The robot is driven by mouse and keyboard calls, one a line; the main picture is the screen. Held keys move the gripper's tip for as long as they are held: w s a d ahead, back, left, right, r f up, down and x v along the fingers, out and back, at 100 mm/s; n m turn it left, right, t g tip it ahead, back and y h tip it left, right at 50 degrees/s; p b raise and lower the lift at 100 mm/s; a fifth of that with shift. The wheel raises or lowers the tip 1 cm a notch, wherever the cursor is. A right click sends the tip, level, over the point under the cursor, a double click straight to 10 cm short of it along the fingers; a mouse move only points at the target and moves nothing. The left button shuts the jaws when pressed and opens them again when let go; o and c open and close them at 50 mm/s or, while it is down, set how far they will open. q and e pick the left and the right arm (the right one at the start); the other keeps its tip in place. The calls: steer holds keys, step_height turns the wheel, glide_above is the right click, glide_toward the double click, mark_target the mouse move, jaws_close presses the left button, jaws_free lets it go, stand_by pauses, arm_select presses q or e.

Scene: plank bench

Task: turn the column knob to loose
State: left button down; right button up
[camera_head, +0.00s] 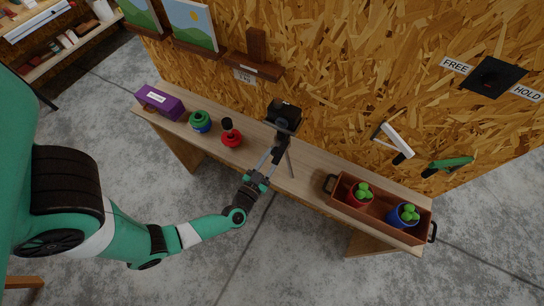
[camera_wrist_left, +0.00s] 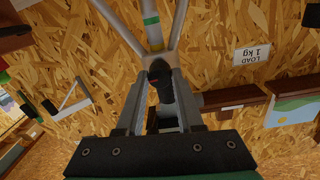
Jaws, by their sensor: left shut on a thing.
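A tripod with a black camera (camera_head: 285,112) on top stands on the bench, near the board wall. Its legs and centre column show in the left wrist view, with a green band on the column (camera_wrist_left: 151,21). My left gripper (camera_head: 276,153) reaches the tripod from the front, below the camera. In the left wrist view its two fingers (camera_wrist_left: 160,76) are shut on a black knob (camera_wrist_left: 160,92) by the column. The fingers hide part of the knob, and its turn position cannot be read. My right gripper is in neither view.
The bench (camera_head: 317,186) also holds a purple box (camera_head: 159,101), a green-and-blue item (camera_head: 200,121), a red item (camera_head: 231,137) and a brown tray (camera_head: 380,212) with two potted plants. A wall shelf (camera_head: 253,67) and a FREE/HOLD plate (camera_head: 497,77) are on the wall.

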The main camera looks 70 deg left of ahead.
arm_select(q)
steer(key=n+b, duration=0.4)
steer(key=n, duration=1.4)
steer(key=n+y+b, duration=0.1)
steer(key=n+b, duration=0.3)
steer(key=n, duration=1.3)
steer(key=shift+f+n+g+b, duration=0.1)
steer(key=shift+n+g+b, duration=0.3)
steer(key=c, duration=0.5)
jaws_free()
steer(key=shift+c, duration=0.2)
steer(key=shift+d, duration=0.1)
